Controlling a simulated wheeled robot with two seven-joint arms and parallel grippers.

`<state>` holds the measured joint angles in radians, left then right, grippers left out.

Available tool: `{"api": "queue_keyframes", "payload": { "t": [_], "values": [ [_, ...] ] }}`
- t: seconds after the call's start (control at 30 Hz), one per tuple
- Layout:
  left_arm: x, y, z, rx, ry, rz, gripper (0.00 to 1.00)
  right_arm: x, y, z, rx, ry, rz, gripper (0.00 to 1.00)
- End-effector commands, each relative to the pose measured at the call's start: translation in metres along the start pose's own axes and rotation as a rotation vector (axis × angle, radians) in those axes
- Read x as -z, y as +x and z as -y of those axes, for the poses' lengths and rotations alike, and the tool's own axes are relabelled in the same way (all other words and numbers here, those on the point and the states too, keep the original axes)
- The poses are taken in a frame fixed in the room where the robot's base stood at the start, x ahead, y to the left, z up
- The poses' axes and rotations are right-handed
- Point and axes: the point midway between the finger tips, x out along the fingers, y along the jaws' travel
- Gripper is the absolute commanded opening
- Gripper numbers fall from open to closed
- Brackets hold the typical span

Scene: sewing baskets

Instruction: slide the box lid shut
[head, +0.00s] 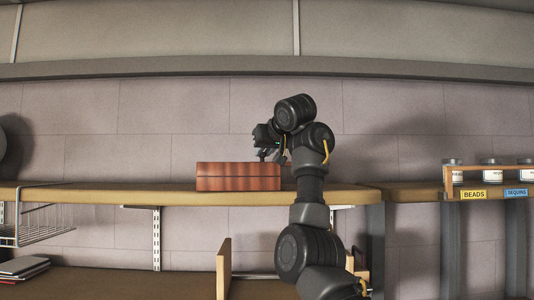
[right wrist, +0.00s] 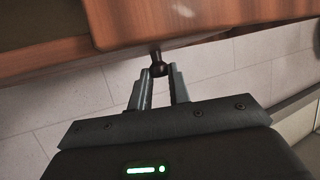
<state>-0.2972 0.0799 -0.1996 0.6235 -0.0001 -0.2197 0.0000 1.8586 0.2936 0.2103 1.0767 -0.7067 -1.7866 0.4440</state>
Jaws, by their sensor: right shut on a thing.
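The reddish-brown wooden box (head: 238,177) sits on the upper shelf, left of my right arm. My right gripper (head: 268,153) is at the top right of the box, pointing down. In the right wrist view, its two fingers are shut on a small dark knob (right wrist: 158,68). The knob is at the edge of a wooden panel (right wrist: 190,18), which looks like the lid. A second wooden edge (right wrist: 40,62) runs beside and below the panel. How far the lid is open cannot be told. My left gripper is not in view.
The brown shelf (head: 90,194) is clear left of the box. A wire basket (head: 35,232) hangs at the far left. A wooden rack with jars (head: 490,173), labelled beads and sequins, stands at the right. The wall (head: 150,130) is close behind.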

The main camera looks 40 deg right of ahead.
Motion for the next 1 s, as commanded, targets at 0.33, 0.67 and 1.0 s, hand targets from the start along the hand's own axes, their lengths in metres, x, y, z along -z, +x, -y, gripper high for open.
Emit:
{"api": "queue_keyframes", "payload": {
  "t": [0.33,0.67,1.0],
  "values": [
    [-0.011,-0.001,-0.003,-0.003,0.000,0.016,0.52,0.001,-0.003,-0.003,-0.002,0.003,-0.006,0.00],
    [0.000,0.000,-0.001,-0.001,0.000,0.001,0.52,0.001,-0.003,-0.003,-0.003,0.003,-0.006,0.00],
    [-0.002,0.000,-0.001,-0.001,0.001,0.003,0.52,0.001,-0.003,-0.003,-0.003,0.003,-0.006,0.37]
  ]
}}
